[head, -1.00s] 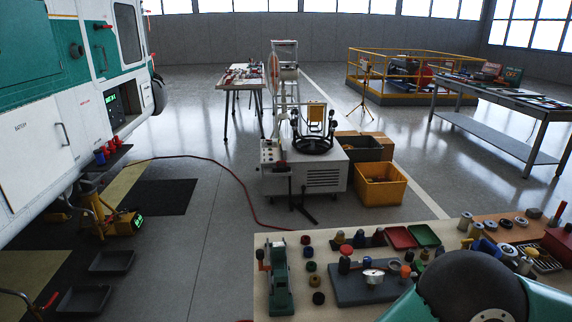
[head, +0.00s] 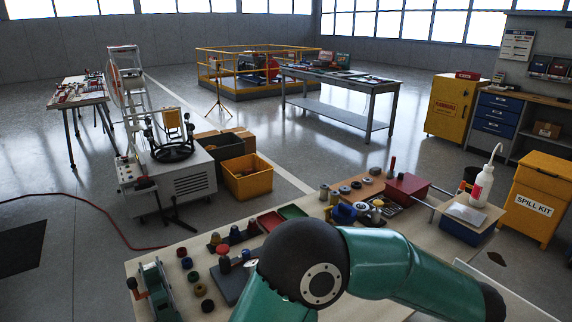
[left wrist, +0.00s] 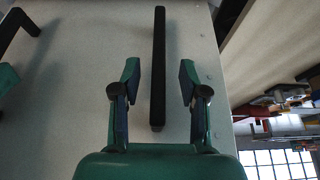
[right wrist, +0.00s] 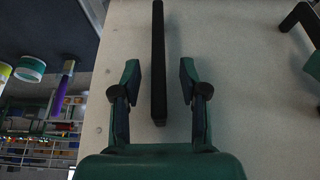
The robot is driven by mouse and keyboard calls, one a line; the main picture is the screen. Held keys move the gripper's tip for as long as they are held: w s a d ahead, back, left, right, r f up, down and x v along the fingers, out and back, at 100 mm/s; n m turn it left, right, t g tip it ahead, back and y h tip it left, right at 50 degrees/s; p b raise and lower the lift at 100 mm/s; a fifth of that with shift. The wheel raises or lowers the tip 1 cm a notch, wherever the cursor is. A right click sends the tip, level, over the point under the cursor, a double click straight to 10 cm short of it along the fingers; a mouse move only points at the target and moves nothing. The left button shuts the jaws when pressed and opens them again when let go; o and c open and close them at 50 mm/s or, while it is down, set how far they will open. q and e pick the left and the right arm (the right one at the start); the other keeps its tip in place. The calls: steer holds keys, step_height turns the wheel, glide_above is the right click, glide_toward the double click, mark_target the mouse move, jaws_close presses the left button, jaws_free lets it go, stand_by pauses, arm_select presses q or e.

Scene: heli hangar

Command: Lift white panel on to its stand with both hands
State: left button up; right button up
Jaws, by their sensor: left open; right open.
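The white panel (left wrist: 75,70) fills much of the left wrist view as a flat pale grey surface. A straight black bar (left wrist: 158,65), like a handle, runs along it between the open fingers of my left gripper (left wrist: 158,85), with a gap on both sides. In the right wrist view the pale panel (right wrist: 225,60) likewise bears a black bar (right wrist: 158,60) between the open fingers of my right gripper (right wrist: 158,85). Neither gripper is closed on its bar. The grippers are out of the head view. I cannot identify the stand.
In the head view, a workbench (head: 145,270) holds several caps and tools, with my green arm across it. A yellow spill kit cabinet (head: 535,200) stands right. A grey wheeled machine (head: 185,180) and yellow crate (head: 248,178) stand beyond. Floor beyond the bench is partly clear.

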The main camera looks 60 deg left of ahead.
arm_select(q)
steer(key=shift+v, duration=1.8)
arm_select(e)
steer(key=shift+v, duration=1.8)
arm_select(q)
steer(key=o, duration=0.6)
steer(key=shift+s, duration=0.1)
arm_select(e)
steer(key=shift+s+f, duration=0.1)
